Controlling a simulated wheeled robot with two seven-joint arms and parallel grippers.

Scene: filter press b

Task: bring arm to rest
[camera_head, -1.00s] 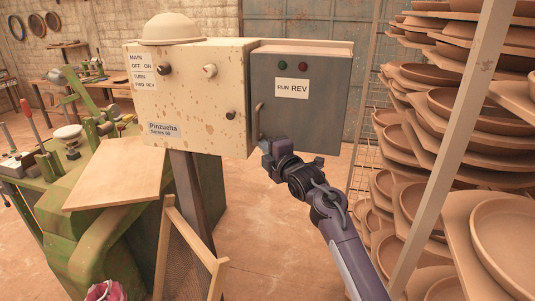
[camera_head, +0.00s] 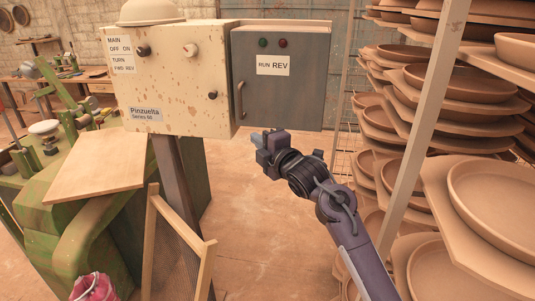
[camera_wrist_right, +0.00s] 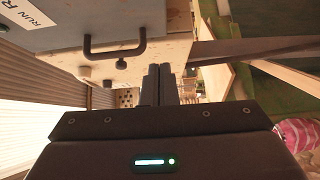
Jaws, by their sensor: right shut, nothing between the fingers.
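My right gripper (camera_head: 262,148) is shut and empty. It hangs in the air below the grey box door, apart from its handle. In the right wrist view its two fingers (camera_wrist_right: 158,84) are together with nothing between them. The grey door (camera_head: 290,100) carries a curved handle (camera_head: 241,99), a "RUN REV" label, and a green and a red lamp. The handle also shows in the right wrist view (camera_wrist_right: 114,50), ahead and to the left of the fingers. The cream control box (camera_head: 180,85) stands left of the door. My left gripper is out of view.
A rack with stacked clay dishes (camera_head: 470,120) and an upright post (camera_head: 428,130) stand close to my right arm. Floor (camera_head: 255,230) is clear below the gripper.

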